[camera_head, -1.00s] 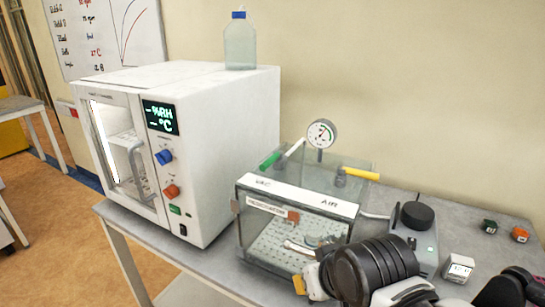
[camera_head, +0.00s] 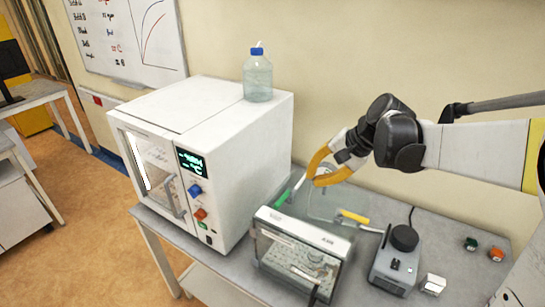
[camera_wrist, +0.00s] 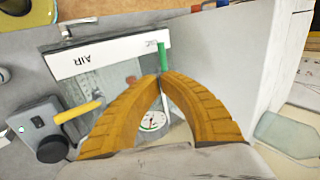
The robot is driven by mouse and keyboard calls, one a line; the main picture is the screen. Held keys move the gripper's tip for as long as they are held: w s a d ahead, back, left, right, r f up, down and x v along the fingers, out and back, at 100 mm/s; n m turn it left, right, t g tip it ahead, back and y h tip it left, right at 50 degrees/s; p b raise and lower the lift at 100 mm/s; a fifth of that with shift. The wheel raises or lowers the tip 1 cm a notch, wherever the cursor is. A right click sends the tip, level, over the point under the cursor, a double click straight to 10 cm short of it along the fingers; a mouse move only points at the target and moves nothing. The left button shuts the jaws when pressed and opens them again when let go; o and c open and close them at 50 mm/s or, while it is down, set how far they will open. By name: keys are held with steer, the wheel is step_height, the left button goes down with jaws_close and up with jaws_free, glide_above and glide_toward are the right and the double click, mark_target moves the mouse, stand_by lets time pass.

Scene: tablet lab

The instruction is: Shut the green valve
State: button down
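The green valve (camera_head: 283,197) is a green-tipped lever with a pale shaft on top of the clear vacuum box (camera_head: 330,240), at its left side. In the wrist view the green handle (camera_wrist: 162,56) points away from the fingertips, toward the box's white label strip. My gripper (camera_head: 311,178) has orange fingers and hangs over the back of the box. In the wrist view my fingertips (camera_wrist: 162,76) meet at the near end of the green part, over the pale shaft. I cannot tell whether they touch the lever.
A yellow-handled valve (camera_head: 354,217) sits right of the green one. A dial gauge (camera_wrist: 153,120) stands between them, below my fingers. A white oven (camera_head: 215,150) with a bottle (camera_head: 257,78) on top rises close on the left. A grey device (camera_head: 398,262) stands right.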

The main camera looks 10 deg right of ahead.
mark_target(283, 199)
steer(key=x, duration=1.4)
